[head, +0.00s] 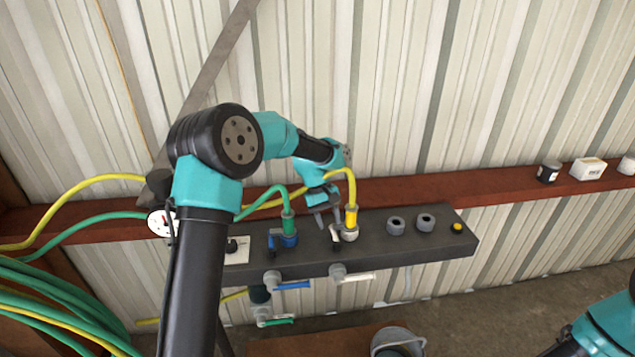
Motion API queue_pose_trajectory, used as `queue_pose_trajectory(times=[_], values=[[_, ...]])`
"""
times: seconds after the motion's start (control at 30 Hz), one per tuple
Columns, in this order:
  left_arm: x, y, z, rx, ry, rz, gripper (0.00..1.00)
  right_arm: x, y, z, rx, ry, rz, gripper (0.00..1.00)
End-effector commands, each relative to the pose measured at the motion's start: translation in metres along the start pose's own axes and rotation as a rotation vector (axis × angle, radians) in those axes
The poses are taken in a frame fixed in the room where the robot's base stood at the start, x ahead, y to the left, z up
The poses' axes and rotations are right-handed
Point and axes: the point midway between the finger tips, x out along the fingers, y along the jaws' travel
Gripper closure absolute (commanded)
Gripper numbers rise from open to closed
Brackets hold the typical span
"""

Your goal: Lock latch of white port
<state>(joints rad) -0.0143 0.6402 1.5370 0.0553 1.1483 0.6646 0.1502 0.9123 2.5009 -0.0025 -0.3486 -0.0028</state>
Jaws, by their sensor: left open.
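The white port (349,235) is on the dark manifold box, with a yellow hose connector (351,216) seated in it. A small light latch lever (334,233) with a dark part below it is at the port's left side; whether it is locked is too small to tell. My left gripper (327,210) is open, its fingers pointing down just above and left of the white port, close to the latch. I cannot tell whether they touch it. My right gripper is out of view; only part of the right arm shows at the lower right.
Left of it is the blue port (289,240) with a green hose (270,193). Two grey ports (411,223) and a yellow button (457,227) are to the right. Blue and white valve handles (357,277) hang below. A bucket (398,342) stands underneath. A red beam (470,182) runs behind.

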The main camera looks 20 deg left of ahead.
Motion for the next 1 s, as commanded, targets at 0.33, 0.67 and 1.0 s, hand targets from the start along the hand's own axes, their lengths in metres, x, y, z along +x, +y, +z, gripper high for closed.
queue_pose_trajectory(times=[0.33, 0.67, 1.0], values=[[-0.065, 0.000, 0.000, 0.000, 0.004, 0.003, 0.58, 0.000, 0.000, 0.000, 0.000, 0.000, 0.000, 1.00], [-0.127, 0.000, 0.000, 0.000, 0.003, 0.002, 0.58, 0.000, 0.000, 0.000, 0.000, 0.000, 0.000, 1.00], [-0.153, 0.000, 0.000, 0.000, 0.001, 0.000, 0.58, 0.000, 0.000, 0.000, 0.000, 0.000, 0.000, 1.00]])
